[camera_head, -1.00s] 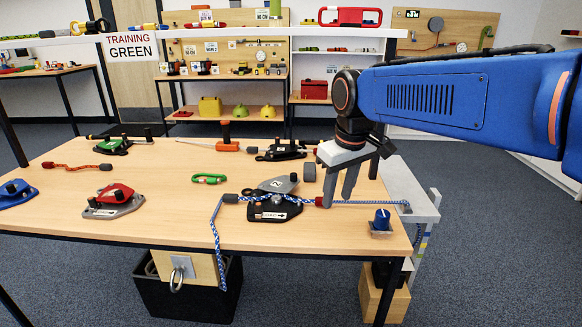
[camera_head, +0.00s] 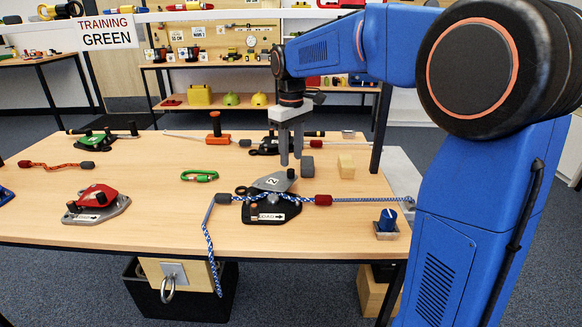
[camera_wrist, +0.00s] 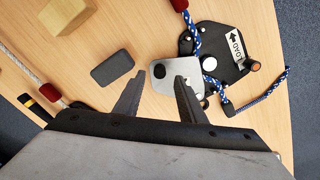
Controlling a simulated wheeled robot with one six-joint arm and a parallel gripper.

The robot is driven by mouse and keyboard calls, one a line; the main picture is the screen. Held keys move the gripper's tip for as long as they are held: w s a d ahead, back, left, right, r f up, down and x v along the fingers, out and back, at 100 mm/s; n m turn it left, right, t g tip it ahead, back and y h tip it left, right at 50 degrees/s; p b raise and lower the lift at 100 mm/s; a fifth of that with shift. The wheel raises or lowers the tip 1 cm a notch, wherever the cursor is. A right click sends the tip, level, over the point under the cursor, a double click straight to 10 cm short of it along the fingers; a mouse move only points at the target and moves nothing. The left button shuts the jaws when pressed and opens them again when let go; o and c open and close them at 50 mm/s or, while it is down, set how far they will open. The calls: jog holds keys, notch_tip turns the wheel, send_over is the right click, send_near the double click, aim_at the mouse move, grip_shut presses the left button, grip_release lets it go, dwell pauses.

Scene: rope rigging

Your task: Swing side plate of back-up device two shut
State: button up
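Back-up device two is the black body (camera_head: 262,211) with a LOAD arrow label, near the front of the wooden table; it also shows in the wrist view (camera_wrist: 236,62). Its grey side plate (camera_head: 270,182), marked 2, is turned toward the back, leaving the body and rope uncovered. A dark knob (camera_head: 291,173) stands on the plate's far end. A blue-and-white rope (camera_head: 350,200) runs across the body. My gripper (camera_head: 291,162) points down just above the knob. In the wrist view its fingers (camera_wrist: 160,82) are apart, with the knob between or just beyond the tips; contact cannot be told.
A red sleeve (camera_head: 323,200) on the rope lies right of the device. A dark grey block (camera_head: 307,166) and wooden block (camera_head: 345,166) stand close behind it. A blue knob (camera_head: 388,219) is at the front right. A green carabiner (camera_head: 199,175) and red device (camera_head: 97,198) lie left.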

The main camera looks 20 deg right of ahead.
aim_at(291, 171)
jog(key=shift+f, duration=2.5)
grip_shut()
